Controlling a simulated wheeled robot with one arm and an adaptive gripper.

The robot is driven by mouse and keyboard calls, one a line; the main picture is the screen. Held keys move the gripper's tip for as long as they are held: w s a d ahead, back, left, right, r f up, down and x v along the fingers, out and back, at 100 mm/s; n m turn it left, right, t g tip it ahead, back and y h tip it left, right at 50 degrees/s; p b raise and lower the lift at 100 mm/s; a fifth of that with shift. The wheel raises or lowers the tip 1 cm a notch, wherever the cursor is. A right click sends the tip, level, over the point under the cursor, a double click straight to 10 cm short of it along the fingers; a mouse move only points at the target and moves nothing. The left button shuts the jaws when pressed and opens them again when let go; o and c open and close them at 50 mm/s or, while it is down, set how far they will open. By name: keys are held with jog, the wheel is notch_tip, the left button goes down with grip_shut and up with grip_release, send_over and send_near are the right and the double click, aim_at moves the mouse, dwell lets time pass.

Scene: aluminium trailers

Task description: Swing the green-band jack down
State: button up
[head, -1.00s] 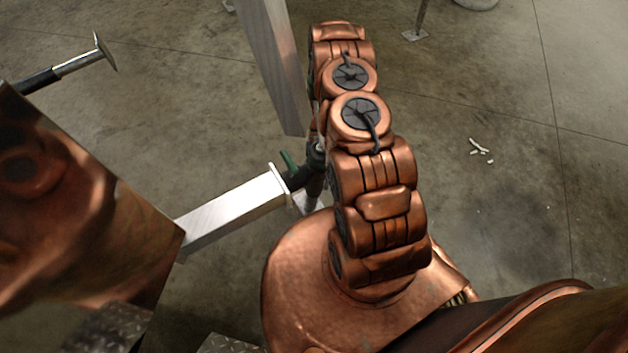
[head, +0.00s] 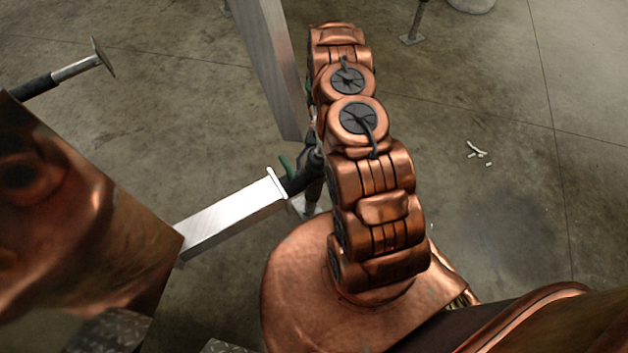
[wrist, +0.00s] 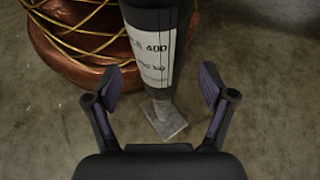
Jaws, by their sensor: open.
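In the head view, a dark jack (head: 313,190) with a green part (head: 287,163) at its top is at the end of an aluminium beam (head: 232,215). My arm partly hides it, and I cannot make out a full green band. The wrist view shows a dark tube (wrist: 150,20) with a white printed label and a metal foot plate (wrist: 166,121) near the floor. My gripper (wrist: 160,84) is open, one finger on each side of the lower tube in the picture; contact is not visible. My arm hides the gripper in the head view.
Another jack (head: 65,72), dark-sleeved with a silver end plate, lies sideways at the upper left. A tall aluminium beam (head: 268,60) rises close beside my arm. Another jack's foot (head: 412,39) stands at the back. The floor (head: 490,90) to the right is mostly clear, with small white scraps (head: 478,150).

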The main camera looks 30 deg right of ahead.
jog(key=v, duration=0.7)
jog(key=shift+w, duration=0.15)
